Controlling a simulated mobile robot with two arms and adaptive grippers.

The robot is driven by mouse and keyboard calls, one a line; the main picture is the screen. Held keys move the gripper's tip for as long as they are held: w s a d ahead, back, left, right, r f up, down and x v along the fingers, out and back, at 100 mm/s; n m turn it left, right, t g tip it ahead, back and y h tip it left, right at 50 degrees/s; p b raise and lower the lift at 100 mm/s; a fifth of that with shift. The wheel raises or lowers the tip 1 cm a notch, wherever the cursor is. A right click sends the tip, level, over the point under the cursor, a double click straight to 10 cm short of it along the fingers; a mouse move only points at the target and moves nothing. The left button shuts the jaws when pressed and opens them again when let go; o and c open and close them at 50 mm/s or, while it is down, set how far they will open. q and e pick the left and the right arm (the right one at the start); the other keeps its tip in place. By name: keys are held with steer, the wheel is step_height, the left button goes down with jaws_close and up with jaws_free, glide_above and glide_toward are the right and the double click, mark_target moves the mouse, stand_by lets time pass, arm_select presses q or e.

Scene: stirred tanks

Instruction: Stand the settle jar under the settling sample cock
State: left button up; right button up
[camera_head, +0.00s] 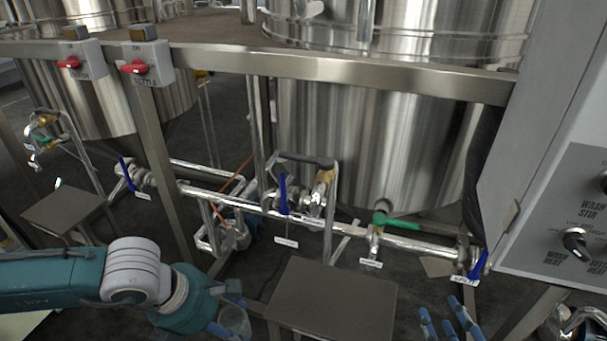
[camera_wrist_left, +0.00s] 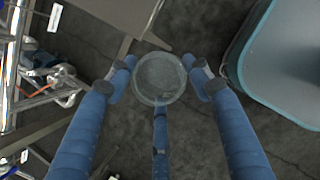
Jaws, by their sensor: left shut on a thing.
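The settle jar, a clear round glass (camera_head: 234,321), is in my left gripper (camera_head: 228,306), at the left of the grey stand plate in the head view. In the left wrist view the jar (camera_wrist_left: 160,78) is seen end-on, with the blue fingers (camera_wrist_left: 160,90) closed around it. A brass sample cock (camera_head: 322,187) sits on the pipework above and behind the near stand plate (camera_head: 335,305). A second brass cock (camera_head: 44,119) is at the far left. I cannot read which is the settling one. My right gripper (camera_head: 448,318) is open, fingers spread, with nothing visible between them.
The near plate is bare; a smaller plate (camera_head: 64,207) stands at the left. Blue-handled valves (camera_head: 283,193) and a green-handled valve (camera_head: 380,218) line the low pipes before the steel tank (camera_head: 370,140). A control cabinet (camera_head: 570,200) closes off the right.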

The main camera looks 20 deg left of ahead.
arm_select(q)
steer(key=shift+w, duration=0.2)
steer(key=w+d+r+m+g+h, duration=0.1)
steer(key=w+d+r+m+g, duration=0.15)
steer(key=d+m, duration=0.4)
steer(key=w+d+r+m+g+h, duration=0.1)
steer(key=w+d+r+m+g, duration=0.15)
steer(key=d+m, duration=0.45)
steer(key=s+d+r+m+g+y, duration=0.1)
steer(key=d+r+m+y, duration=0.1)
steer(key=r+m, duration=0.4)
steer(key=s+d+r+m+g+y, duration=0.1)
steer(key=d+r+m+g+y, duration=0.1)
steer(key=r+m, duration=0.4)
steer(key=shift+d+r+m+y, duration=0.3)
steer(key=shift+r+m, duration=0.1)
steer(key=shift+m, duration=1.45)
steer(key=shift+s, duration=0.1)
